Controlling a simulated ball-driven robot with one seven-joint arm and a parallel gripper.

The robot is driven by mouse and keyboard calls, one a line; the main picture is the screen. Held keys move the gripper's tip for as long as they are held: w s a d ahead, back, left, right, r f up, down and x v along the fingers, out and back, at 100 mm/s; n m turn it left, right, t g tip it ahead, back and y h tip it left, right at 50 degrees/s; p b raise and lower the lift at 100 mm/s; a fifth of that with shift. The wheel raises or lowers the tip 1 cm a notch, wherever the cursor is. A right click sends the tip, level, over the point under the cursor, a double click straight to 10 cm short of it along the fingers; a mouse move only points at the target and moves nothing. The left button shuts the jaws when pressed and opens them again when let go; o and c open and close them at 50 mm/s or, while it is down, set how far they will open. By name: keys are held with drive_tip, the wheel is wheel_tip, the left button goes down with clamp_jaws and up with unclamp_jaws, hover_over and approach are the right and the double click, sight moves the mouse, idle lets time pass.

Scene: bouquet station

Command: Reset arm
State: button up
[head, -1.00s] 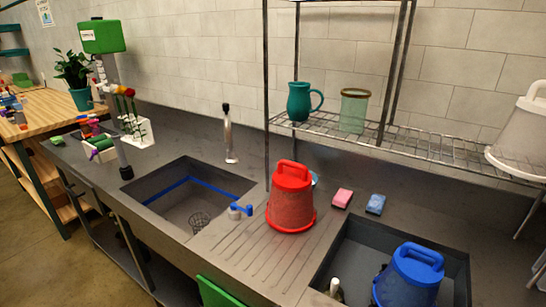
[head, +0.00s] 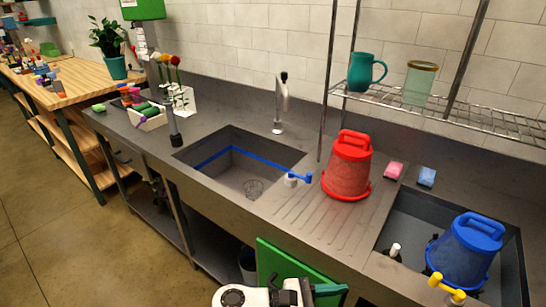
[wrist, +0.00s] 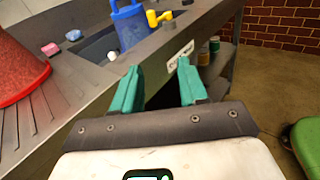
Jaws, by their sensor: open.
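My gripper (wrist: 158,67) is open and empty in the wrist view, its two teal fingers spread apart in front of the sink counter's edge. Part of my white arm shows at the bottom of the head view, with a teal finger (head: 328,290) beside it. The grey counter (head: 290,208) runs across the head view. A red bucket (head: 347,168) stands upside down on its ribbed drainboard, and a blue bucket (head: 465,250) sits in the right basin. Both also show in the wrist view, red (wrist: 18,62) and blue (wrist: 130,24).
A green panel (head: 283,262) hangs at the counter's front, close to my arm. A wire shelf (head: 440,115) holds a teal jug (head: 364,72) and a glass jar (head: 418,82). A green rounded seat (wrist: 307,142) is at the right. Floor at the left (head: 70,250) is clear.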

drive_tip(key=s+d+f+m+g+y, duration=0.2)
drive_tip(key=s+d+f+m+y, duration=0.3)
drive_tip(key=d, duration=0.4)
drive_tip(key=s+d+f+m+g+y, duration=0.1)
drive_tip(key=s+d+f+m+y, duration=0.25)
drive_tip(key=s+d+f, duration=0.4)
drive_tip(key=s+a+m+t+y, duration=0.2)
drive_tip(key=s+m+y, duration=0.6)
drive_tip(key=s+m, duration=0.2)
drive_tip(key=shift+s+r, duration=0.2)
drive_tip(key=shift+s, duration=0.5)
drive_tip(key=shift+y, duration=0.25)
